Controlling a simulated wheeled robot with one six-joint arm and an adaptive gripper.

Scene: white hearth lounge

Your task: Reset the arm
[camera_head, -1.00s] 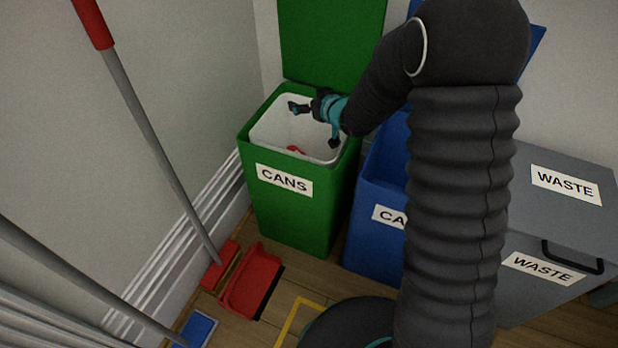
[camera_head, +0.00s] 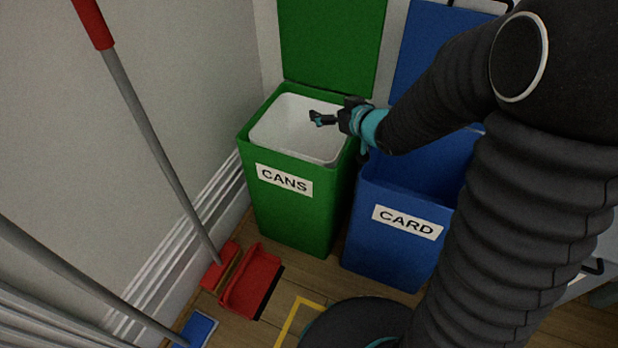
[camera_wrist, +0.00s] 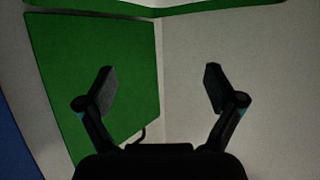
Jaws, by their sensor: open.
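My gripper (camera_head: 322,118) is above the right part of the green cans bin (camera_head: 300,215) in the head view, near its rim. In the wrist view my gripper (camera_wrist: 160,92) has its two fingers spread wide, with nothing between them. The wrist view faces the raised green lid (camera_wrist: 95,80) and the pale wall (camera_wrist: 240,60). The bin's white inner liner (camera_head: 285,130) shows in the head view, and no can is visible in it. Part of the inside is hidden by my gripper and the rim.
The open blue card bin (camera_head: 395,255) stands right of the green bin, under my arm. A red dustpan (camera_head: 250,282) and a red-ended broom (camera_head: 150,130) are at left. A blue mop head (camera_head: 196,329) lies at lower left. A grey bin is mostly hidden behind my arm.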

